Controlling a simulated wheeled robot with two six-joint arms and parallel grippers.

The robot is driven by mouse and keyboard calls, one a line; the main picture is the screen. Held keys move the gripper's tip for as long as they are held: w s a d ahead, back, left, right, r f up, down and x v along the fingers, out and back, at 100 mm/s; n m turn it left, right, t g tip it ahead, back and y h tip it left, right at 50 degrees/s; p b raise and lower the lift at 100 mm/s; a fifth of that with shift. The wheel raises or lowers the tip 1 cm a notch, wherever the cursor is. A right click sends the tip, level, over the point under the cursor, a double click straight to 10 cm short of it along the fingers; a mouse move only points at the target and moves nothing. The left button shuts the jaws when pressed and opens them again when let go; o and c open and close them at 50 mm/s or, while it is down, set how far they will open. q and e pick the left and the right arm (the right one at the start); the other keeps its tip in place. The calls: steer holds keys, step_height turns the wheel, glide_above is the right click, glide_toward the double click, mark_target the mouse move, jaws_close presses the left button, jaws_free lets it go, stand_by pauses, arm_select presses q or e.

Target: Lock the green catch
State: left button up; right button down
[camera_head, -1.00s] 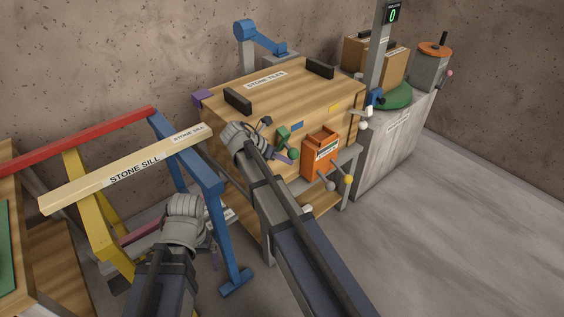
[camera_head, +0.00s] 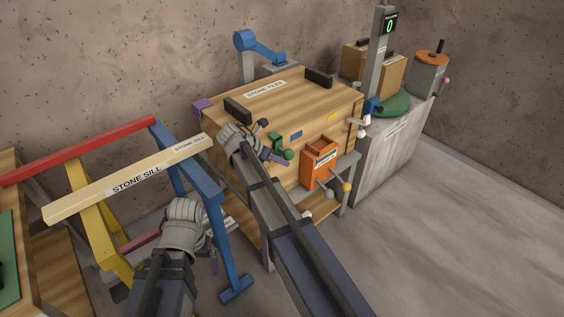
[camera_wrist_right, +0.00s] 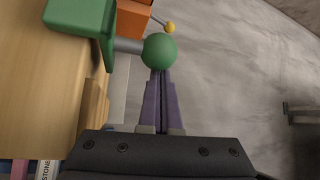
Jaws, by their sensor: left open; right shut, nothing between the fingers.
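The green catch (camera_head: 277,142) is on the front side of the wooden crate (camera_head: 228,130), with a round green knob (camera_head: 288,155) on its arm. In the right wrist view the green knob (camera_wrist_right: 160,51) sits just beyond my fingertips, on a grey stem coming from the green catch body (camera_wrist_right: 80,16). My right gripper (camera_head: 287,163) is shut and empty; its purple fingers (camera_wrist_right: 160,77) point at the knob and touch or nearly touch it. My left gripper (camera_head: 211,250) is low beside the blue trestle, open, with its fingers partly hidden.
An orange open box (camera_head: 319,163) is right of the catch, with white and yellow knobs nearby. The stone sill beam (camera_head: 110,190) lies across the trestles, near both arms. A blue trestle leg (camera_head: 226,240) stands beside my left gripper. The floor at right is clear.

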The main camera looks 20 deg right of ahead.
steer(key=s+f+b, duration=0.3)
steer(key=w+a+r+p, duration=0.2)
steer(key=a+r+p, duration=0.3)
steer(key=a, duration=0.4)
steer(key=shift+w+r, duration=0.2)
steer(key=shift+w, duration=0.2)
